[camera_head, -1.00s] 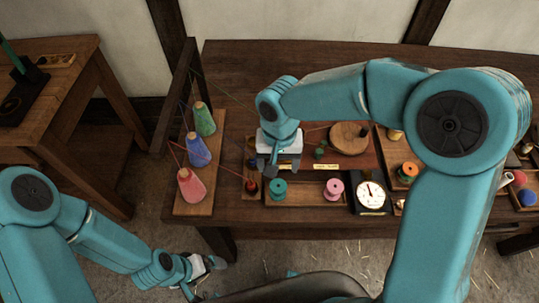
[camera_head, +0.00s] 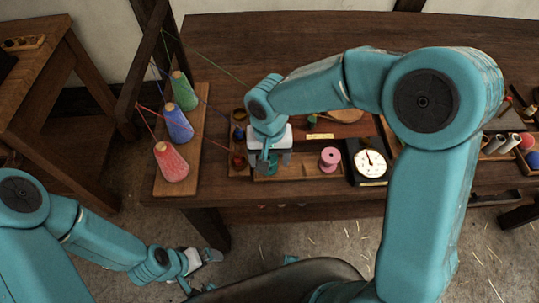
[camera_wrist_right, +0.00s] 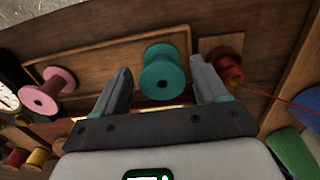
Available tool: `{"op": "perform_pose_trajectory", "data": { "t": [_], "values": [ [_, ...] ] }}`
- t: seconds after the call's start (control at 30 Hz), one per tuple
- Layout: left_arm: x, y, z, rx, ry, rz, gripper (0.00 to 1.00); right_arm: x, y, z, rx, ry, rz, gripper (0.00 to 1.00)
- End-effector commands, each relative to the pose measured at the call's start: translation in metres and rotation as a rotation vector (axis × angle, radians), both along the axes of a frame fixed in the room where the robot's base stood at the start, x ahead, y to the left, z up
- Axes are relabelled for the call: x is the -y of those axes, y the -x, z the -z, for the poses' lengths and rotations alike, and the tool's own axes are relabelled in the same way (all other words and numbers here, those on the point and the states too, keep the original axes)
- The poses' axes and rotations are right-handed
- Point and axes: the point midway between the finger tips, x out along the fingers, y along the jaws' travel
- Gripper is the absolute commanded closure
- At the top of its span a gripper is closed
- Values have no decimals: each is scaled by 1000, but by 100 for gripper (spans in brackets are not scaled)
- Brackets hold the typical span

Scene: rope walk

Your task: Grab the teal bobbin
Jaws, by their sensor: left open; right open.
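The teal bobbin (camera_wrist_right: 165,72) stands in a wooden tray in the right wrist view, between the two fingers of my right gripper (camera_wrist_right: 161,78). The fingers are open, with a gap visible on both sides of the bobbin. In the head view my right gripper (camera_head: 270,162) is over the tray's left part and hides most or all of the bobbin. My left gripper (camera_head: 204,264) is open and empty, low down in front of the bench, well away from the bobbin.
A pink bobbin (camera_head: 329,160) stands in the same tray, with a dial gauge (camera_head: 370,163) to its right. A red spool (camera_wrist_right: 229,69) sits close beside one right finger. Red, blue (camera_head: 177,124) and green thread cones stand on a board at left, with threads running across.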

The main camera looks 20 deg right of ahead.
Motion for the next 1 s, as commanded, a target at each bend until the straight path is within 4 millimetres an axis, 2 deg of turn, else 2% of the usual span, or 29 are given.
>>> {"op": "perform_pose_trajectory", "data": {
  "t": [0.2, 0.27, 0.3, 0.33, 0.57, 1.0],
  "values": [
    [0, 0, -1, 0, 0, 0, 0, -1, 0, -1, 0, 0, -1, 28],
    [0, 0, -1, 0, 0, 0, 0, 0, 0, -1, 0, 0, -1, 47],
    [0, 0, -1, 0, 0, 0, 0, 0, 0, -1, 0, 0, -1, 60],
    [0, 0, -1, 0, 0, 0, 0, 0, 0, -1, 0, 0, -1, 68],
    [0, 0, -4, 0, 0, 0, 0, 0, 0, -4, 0, 0, -1, 68],
    [0, 0, -37, 0, 0, 0, 0, -1, 0, -51, 0, -1, -1, 68]
  ]
}}
